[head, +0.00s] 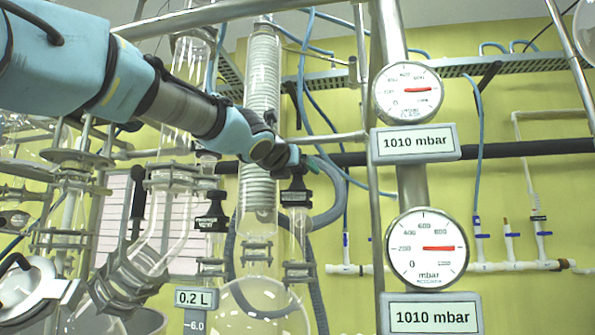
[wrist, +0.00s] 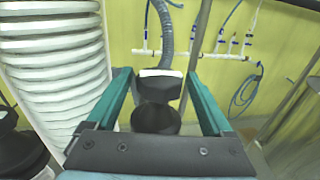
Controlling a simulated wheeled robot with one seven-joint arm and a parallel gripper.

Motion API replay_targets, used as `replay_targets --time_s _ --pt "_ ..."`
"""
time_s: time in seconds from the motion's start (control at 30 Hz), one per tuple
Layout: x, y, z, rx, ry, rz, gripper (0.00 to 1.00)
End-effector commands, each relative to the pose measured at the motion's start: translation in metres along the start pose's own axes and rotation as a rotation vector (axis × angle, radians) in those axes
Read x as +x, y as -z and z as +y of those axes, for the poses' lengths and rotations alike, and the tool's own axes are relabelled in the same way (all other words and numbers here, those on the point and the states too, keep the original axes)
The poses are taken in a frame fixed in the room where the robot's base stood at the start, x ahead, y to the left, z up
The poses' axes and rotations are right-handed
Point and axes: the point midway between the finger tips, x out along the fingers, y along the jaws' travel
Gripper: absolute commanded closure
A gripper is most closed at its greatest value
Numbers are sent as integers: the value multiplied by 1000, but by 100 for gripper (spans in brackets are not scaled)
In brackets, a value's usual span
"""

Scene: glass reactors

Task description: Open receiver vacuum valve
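A black valve knob with a small label (head: 296,192) stands on the glass to the right of the coiled condenser. Its label is too small to read. My gripper (head: 298,162) is at the top of this knob, coming from the upper left. In the wrist view, the teal fingers of my gripper (wrist: 157,82) stand apart on both sides of the dark round knob top (wrist: 156,120). Some space shows between fingers and knob; contact at the fingertips cannot be told. The upper gauge (head: 408,92) and lower gauge (head: 427,248) both have signs reading 1010 mbar.
A second black labelled knob (head: 211,222) stands to the left. The coiled glass condenser (head: 261,110) is close beside my gripper. A metal post (head: 412,190) carries the gauges on the right. A grey hose (head: 330,205) curves behind the knob. White piping (head: 505,264) runs along the yellow wall.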

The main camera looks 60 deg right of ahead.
Motion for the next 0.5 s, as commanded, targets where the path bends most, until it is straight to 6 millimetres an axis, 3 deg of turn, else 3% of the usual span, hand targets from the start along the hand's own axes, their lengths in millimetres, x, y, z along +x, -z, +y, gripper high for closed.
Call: replay_targets --time_s 0.07,0.5 --pt "0 0 0 0 0 0 25" --pt "0 0 0 0 0 0 75"
